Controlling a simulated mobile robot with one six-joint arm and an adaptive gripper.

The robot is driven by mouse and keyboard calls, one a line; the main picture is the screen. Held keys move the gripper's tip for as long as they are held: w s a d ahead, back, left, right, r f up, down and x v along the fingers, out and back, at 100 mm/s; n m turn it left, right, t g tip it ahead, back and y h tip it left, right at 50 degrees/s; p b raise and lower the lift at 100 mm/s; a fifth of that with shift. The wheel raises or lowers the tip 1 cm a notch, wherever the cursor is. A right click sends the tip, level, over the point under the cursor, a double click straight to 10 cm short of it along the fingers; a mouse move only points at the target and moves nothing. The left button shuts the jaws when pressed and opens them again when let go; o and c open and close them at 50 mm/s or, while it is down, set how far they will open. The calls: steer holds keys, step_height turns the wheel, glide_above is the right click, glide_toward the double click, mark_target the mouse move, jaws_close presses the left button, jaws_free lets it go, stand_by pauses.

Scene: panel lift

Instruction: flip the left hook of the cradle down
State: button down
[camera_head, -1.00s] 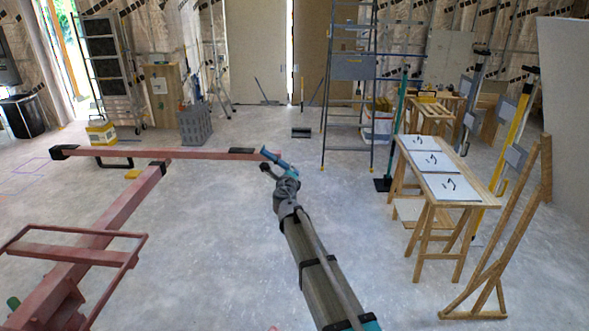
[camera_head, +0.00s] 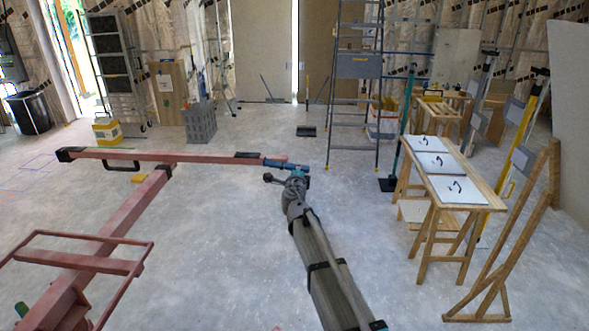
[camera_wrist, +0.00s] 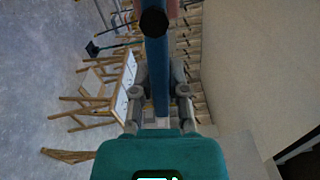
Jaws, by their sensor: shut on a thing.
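The red cradle's long crossbar (camera_head: 205,157) lies across the left of the head view, with black parts at both ends. A blue bar (camera_head: 277,163), which looks like a hook, extends from its right end, nearly in line with it. My gripper (camera_head: 297,172) is shut on this bar. In the wrist view the blue bar (camera_wrist: 158,70) runs between my fingers (camera_wrist: 159,90), with a round black end (camera_wrist: 153,22) at the top. My fingers hide part of the bar. Which end the task calls left cannot be told from the pictures.
The lift's red frame (camera_head: 75,262) fills the lower left. A wooden table (camera_head: 486,196) with white panels (camera_head: 432,163) stands at right, and a stepladder (camera_head: 358,68) behind it. Grey floor (camera_head: 225,245) is clear around my arm.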

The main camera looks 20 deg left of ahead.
stand_by(0.3)
steer(key=c, duration=0.6)
jaws_free()
steer(key=shift+s+a, duration=0.1)
steer(key=shift+s, duration=0.05)
steer(key=shift+c, duration=0.2)
steer(key=shift+s, duration=0.15)
steer(key=v, duration=0.7)
steer(key=shift+s+d, duration=0.2)
steer(key=shift+s, duration=0.1)
